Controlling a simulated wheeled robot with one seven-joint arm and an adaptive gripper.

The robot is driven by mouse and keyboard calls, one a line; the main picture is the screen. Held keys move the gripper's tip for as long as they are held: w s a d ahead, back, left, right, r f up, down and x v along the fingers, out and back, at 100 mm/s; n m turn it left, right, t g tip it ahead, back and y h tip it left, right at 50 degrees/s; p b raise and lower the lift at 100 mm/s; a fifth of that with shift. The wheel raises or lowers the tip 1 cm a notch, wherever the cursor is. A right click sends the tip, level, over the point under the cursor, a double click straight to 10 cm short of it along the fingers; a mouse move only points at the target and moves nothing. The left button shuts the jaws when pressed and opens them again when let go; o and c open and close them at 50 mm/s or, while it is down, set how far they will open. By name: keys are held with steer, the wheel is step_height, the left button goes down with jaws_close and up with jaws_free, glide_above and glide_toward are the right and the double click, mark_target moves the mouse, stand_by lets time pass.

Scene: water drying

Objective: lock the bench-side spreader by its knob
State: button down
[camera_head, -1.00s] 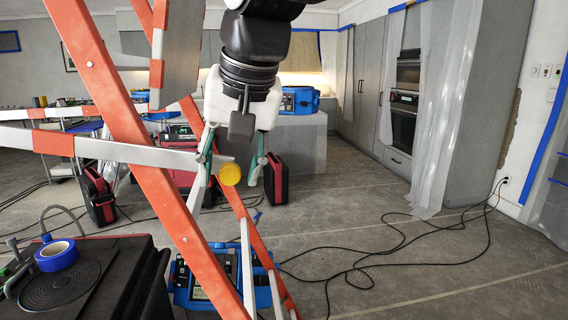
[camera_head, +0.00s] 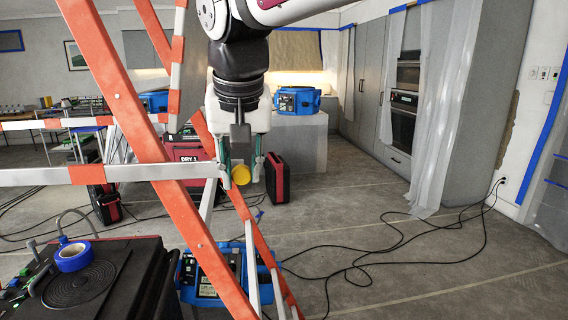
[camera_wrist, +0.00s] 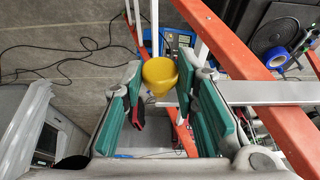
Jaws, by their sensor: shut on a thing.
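The yellow knob (camera_head: 241,174) sits at the right end of a grey spreader bar (camera_head: 135,173) with an orange band, on the orange ladder (camera_head: 135,125). My gripper (camera_head: 241,170) points down with one green finger on each side of the knob, shut on it. In the wrist view the knob (camera_wrist: 160,76) shows between the fingertips (camera_wrist: 159,85), and the spreader bar (camera_wrist: 265,93) runs off to the right. The bar looks nearly straight and level in the head view. The knob's far side is hidden.
The ladder's rails stand close beside my gripper. A black case with blue tape (camera_head: 73,257) is at lower left. A blue machine (camera_head: 205,275) sits on the floor beyond the ladder. Black cables (camera_head: 385,262) lie on the open floor at right.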

steer(key=shift+r+p, duration=0.3)
steer(key=shift+r, duration=0.1)
steer(key=shift+w, duration=0.1)
steer(key=c, duration=1.3)
jaws_free()
steer(key=v, duration=1.2)
steer(key=shift+s+a, duration=0.15)
steer(key=shift+s, duration=0.05)
steer(key=s+d+f+m+t+h, duration=0.1)
steer(key=s+d+f, duration=0.25)
steer(key=d, duration=0.65)
steer(key=s+d+f, duration=0.2)
steer(key=d+f, duration=0.3)
steer(key=d, duration=0.5)
steer(key=shift+m, duration=0.9)
steer(key=s+d+f, duration=0.3)
steer(key=f, duration=0.1)
steer(key=s+d+f, duration=0.3)
steer(key=f, duration=0.1)
steer(key=s+d+f, duration=0.3)
steer(key=f, duration=0.1)
steer(key=shift+s+d+f, duration=0.1)
steer(key=shift+s+f, duration=0.1)
steer(key=shift+s, duration=0.15)
